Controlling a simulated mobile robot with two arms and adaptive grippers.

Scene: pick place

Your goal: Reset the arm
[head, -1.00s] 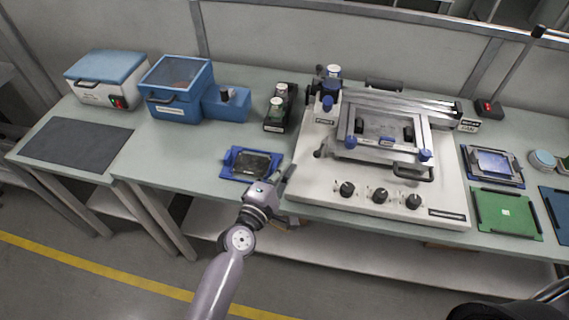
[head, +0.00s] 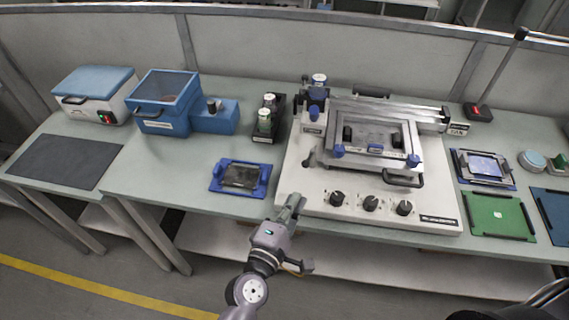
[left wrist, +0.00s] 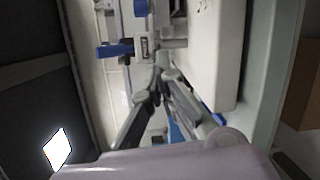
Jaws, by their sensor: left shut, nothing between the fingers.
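My left gripper (head: 291,207) is at the front edge of the table in the head view, beside the front left corner of the white machine. Its fingers are together and hold nothing. In the left wrist view the gripper's fingers (left wrist: 160,82) meet at their tips, with the machine behind them. My right gripper does not show; only a dark part of my own body is at the bottom right of the head view.
A blue fixture with a dark plate (head: 241,177) lies left of the gripper. The white machine (head: 440,212) with knobs fills the table's middle. Blue boxes (head: 165,103) stand at the back left. A green mat (head: 498,216) lies at the right. The floor in front is clear.

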